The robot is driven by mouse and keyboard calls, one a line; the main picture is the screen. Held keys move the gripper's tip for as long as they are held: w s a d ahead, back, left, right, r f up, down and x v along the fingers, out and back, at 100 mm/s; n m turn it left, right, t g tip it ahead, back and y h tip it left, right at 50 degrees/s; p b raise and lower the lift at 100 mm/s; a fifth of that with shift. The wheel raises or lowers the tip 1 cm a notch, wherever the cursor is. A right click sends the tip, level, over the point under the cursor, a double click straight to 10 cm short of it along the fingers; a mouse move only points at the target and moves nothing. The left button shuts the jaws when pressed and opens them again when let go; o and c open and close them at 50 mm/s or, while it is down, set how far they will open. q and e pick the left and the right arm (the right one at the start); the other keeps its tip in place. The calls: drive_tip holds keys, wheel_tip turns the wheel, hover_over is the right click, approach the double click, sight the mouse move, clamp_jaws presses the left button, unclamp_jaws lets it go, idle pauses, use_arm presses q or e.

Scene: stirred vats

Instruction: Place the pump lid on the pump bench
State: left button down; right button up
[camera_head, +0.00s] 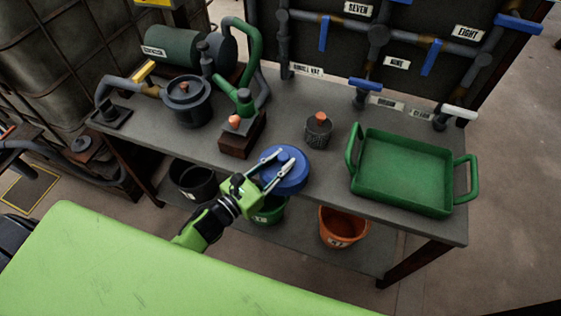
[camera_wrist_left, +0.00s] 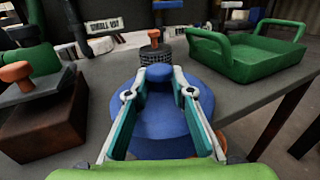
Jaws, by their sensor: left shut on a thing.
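The pump lid is a round blue disc (camera_head: 286,180) with a knob on top, at the front edge of the grey pump bench (camera_head: 275,110). My left gripper (camera_head: 286,158) reaches in from the front left and is shut on the lid's knob. In the left wrist view the blue lid (camera_wrist_left: 155,125) lies level between the two fingers (camera_wrist_left: 159,78), its knob at their tips. I cannot tell whether its underside touches the bench or hangs just above it. My right gripper is not in view.
A green tray (camera_head: 400,204) fills the bench's right end. A dark mesh strainer (camera_head: 318,135) stands behind the lid. A brown block (camera_head: 234,143) and a grey pump pot (camera_head: 186,108) are left. An orange bucket (camera_head: 340,238) sits on the lower shelf.

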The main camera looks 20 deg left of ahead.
use_arm(q)
drive_tip(key=shift+f, duration=0.15)
drive_tip(key=c, duration=1.8)
unclamp_jaws()
drive_tip(key=shift+o, duration=0.2)
drive_tip(key=shift+r, duration=0.25)
drive_tip(key=b+v, duration=0.1)
drive_tip(key=v, duration=1.1)
drive_tip(key=shift+b, duration=0.35)
